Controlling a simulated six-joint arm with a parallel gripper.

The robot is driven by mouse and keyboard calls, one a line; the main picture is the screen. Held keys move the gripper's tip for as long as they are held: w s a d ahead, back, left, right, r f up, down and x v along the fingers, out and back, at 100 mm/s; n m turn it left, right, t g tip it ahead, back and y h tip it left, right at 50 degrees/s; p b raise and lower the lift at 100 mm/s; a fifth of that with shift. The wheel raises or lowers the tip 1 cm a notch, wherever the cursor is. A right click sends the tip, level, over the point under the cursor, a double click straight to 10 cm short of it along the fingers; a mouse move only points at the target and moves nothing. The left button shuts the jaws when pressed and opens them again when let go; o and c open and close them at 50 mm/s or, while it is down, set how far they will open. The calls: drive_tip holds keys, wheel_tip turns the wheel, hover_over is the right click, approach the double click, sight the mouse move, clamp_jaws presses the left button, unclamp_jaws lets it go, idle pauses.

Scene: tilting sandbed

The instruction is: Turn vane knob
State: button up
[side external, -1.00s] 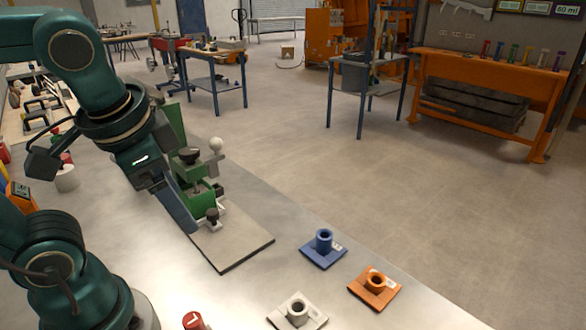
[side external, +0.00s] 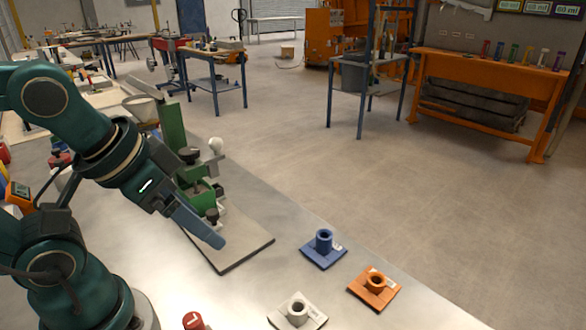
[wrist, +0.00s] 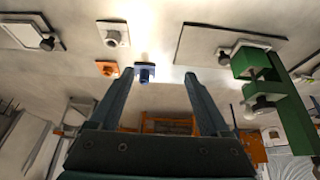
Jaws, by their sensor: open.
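The green sandbed device (side external: 171,125) stands on a grey base plate (side external: 240,240) on the metal table. It carries a dark round knob (side external: 189,154), a pale ball (side external: 216,145) and a small dark knob (side external: 211,215) low at its front. I cannot tell which is the vane knob. In the wrist view the green device (wrist: 285,100) is at the right, with a dark knob (wrist: 223,57) near its end. My gripper (wrist: 158,78) is open and empty, its fingers apart and left of the device there. In the side view the fingers overlap the device's front, hiding part of it.
Blue (side external: 323,248), orange (side external: 374,287) and white (side external: 297,311) socketed plates lie on the table to the right. A red-topped item (side external: 193,321) stands at the front edge. Bare table lies between my base and the grey plate.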

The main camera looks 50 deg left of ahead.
wheel_tip(320, 180, up, 3)
drive_tip(key=m+g+y, duration=0.9)
drive_tip(key=m+y, duration=0.3)
drive_tip(key=y, duration=0.2)
hover_over(195, 156)
drive_tip(key=s+d, duration=0.2)
drive_tip(key=s, duration=0.2)
drive_tip(key=w+f+m+y, duration=0.2)
drive_tip(key=w+f, duration=0.1)
drive_tip(key=w+d+f+m+y, duration=0.1)
drive_tip(key=shift+w+f+m+t+y, duration=0.25)
drive_tip(key=shift+f+m+t+y, duration=0.05)
drive_tip(key=shift+m+y, duration=0.1)
drive_tip(key=shift+f, duration=0.25)
drive_tip(key=shift+s+a, duration=0.2)
drive_tip(key=shift+a, duration=1.05)
drive_tip(key=shift+s+a, duration=0.2)
drive_tip(key=shift+a, duration=1.05)
